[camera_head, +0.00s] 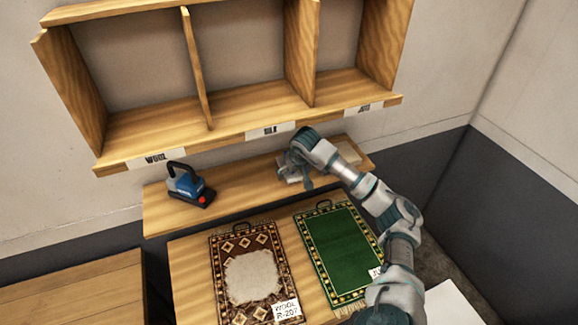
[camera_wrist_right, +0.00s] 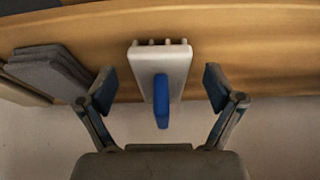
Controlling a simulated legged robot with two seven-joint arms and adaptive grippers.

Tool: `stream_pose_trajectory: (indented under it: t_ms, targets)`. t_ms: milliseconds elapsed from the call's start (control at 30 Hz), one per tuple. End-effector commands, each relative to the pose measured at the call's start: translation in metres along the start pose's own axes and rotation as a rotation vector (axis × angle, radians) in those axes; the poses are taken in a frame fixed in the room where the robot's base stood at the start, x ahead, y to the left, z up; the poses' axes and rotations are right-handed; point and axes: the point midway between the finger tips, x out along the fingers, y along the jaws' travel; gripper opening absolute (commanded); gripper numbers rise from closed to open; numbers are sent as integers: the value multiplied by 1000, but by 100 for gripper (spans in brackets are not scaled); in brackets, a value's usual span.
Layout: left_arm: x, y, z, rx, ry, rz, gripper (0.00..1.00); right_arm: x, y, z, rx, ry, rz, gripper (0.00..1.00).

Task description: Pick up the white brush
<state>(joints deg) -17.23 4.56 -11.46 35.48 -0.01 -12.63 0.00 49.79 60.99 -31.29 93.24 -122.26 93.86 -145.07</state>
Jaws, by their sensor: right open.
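The white brush (camera_wrist_right: 174,60) shows in the right wrist view, a white block with a blue handle (camera_wrist_right: 162,100) and a row of small white tufts along its far edge. It lies between the two fingers of my right gripper (camera_wrist_right: 160,88), with a gap on each side. The fingers are spread open and do not touch it. In the head view my right gripper (camera_head: 297,170) is over the narrow wooden ledge, and it largely hides what lies under it. My left gripper is out of view.
A blue and black tool (camera_head: 186,186) stands on the ledge (camera_head: 240,182) at left. A three-bay wooden shelf (camera_head: 220,120) hangs above. A brown rug (camera_head: 250,235) and a green rug (camera_head: 335,240) lie below. Grey pads (camera_wrist_right: 50,72) lie left of the brush in the wrist view.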

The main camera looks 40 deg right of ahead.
Motion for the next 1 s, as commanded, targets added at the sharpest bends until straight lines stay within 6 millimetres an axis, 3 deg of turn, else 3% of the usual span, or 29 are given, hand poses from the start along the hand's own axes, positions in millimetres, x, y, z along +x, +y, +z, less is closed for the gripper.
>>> stream_pose_trajectory:
  t_ms: [233, 333, 567, 667, 867, 933, 967, 1000]
  targets:
    - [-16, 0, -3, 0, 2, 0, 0, 13, -1, -37, 3, -3, -4, 92]
    - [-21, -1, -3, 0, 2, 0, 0, 24, 0, -35, 1, -4, -2, 92]
    - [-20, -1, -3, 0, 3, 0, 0, 27, 1, -34, 1, 0, -2, 92]
    - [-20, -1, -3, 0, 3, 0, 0, 27, 0, -34, 1, -1, -2, 72]
    - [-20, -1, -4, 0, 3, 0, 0, 27, 0, -34, 0, -1, -1, 22]
    - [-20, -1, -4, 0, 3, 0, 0, 27, 0, -35, 1, -1, -2, 22]
    - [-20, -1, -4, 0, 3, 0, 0, 27, 0, -35, 0, -1, -2, 16]
    - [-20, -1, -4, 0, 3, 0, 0, 27, 0, -35, 0, -1, -2, 16]
